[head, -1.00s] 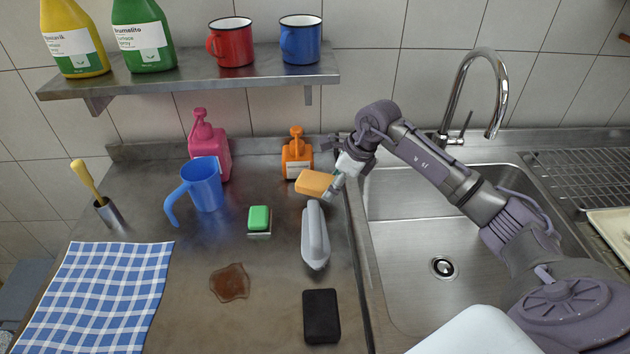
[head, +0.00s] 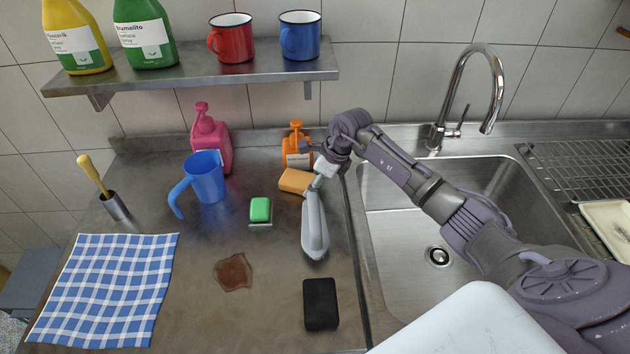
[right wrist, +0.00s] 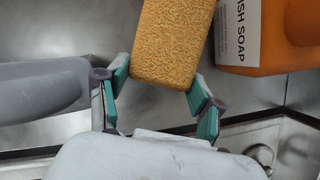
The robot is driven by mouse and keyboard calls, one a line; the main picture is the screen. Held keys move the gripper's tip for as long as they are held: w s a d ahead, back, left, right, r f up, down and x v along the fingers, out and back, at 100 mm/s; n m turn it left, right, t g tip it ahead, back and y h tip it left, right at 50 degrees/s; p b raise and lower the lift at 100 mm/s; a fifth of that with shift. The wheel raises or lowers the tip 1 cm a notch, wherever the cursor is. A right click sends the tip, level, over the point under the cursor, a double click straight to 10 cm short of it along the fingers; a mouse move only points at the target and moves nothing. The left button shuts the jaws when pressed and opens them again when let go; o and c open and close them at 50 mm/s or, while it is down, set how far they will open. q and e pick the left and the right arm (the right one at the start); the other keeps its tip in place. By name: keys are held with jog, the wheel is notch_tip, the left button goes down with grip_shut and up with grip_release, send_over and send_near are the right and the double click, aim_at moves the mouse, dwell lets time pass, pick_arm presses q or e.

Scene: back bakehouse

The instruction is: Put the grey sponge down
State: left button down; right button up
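The sponge at my right gripper (head: 318,174) is orange-yellow, not grey. This yellow sponge (head: 294,181) is at the back of the steel counter, in front of the orange soap bottle. In the right wrist view the two teal-padded fingers (right wrist: 160,85) close on the sides of the sponge's near end (right wrist: 172,45). I cannot tell whether its underside touches the counter. A dark grey, almost black sponge-like block (head: 321,304) lies alone at the counter's front right. My left gripper is not in view.
A grey-handled tool (head: 314,228) lies just in front of the gripper. A green sponge (head: 260,209), blue jug (head: 206,178), pink bottle (head: 211,140) and orange bottle (head: 297,146) stand around. A brown spill (head: 233,272) lies mid-counter. The sink (head: 410,225) is at right.

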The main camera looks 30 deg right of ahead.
jog(key=shift+o, duration=0.8)
jog(key=shift+r, duration=0.2)
jog(key=shift+s+d+r, duration=0.1)
jog(key=shift+d+r, duration=0.1)
jog(key=shift+r, duration=0.1)
jog(key=b+v, duration=0.2)
jog(key=v, duration=0.9)
jog(key=shift+r, duration=0.1)
